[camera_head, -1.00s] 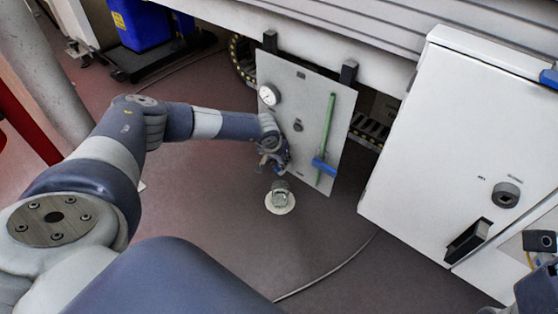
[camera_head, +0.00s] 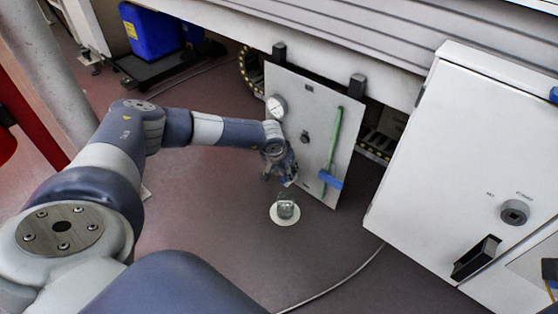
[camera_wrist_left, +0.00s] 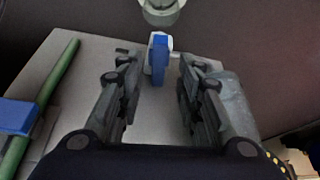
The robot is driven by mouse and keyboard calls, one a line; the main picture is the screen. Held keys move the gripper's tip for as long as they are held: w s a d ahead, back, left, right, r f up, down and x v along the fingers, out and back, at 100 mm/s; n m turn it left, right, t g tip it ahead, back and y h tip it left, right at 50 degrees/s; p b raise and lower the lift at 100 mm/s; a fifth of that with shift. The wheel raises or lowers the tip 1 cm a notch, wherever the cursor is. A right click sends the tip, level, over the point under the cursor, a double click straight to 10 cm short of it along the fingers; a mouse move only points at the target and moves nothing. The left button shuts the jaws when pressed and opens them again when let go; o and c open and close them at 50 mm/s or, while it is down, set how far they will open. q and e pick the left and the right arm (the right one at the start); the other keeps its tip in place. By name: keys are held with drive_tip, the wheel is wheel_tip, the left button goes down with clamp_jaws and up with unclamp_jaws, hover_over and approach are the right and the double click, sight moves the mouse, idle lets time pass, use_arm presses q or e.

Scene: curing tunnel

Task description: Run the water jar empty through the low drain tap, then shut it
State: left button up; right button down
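A blue tap lever with a pale body (camera_wrist_left: 158,58) sits low on the light grey panel, between my left fingers in the left wrist view. My left gripper (camera_wrist_left: 158,72) is open, a finger on each side of the lever; I cannot tell whether either touches it. In the head view my left gripper (camera_head: 286,178) is at the panel's lower left edge and hides the tap. A small grey, glassy vessel (camera_head: 286,210), perhaps the jar, stands on a pale disc on the floor just below. A rounded pale vessel (camera_wrist_left: 162,10) shows at the wrist view's top edge. No water level is readable. My right gripper is not in view.
The panel (camera_head: 312,120) carries a round gauge (camera_head: 276,108), a green tube (camera_head: 334,135) and a blue handle (camera_head: 330,180). A white cabinet (camera_head: 450,150) with a black handle stands to the right. A cable lies on the open floor in front.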

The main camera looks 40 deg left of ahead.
use_arm(q)
drive_tip(key=v, duration=0.9)
drive_tip(key=shift+s+r, duration=0.15)
drive_tip(key=shift+r, duration=0.25)
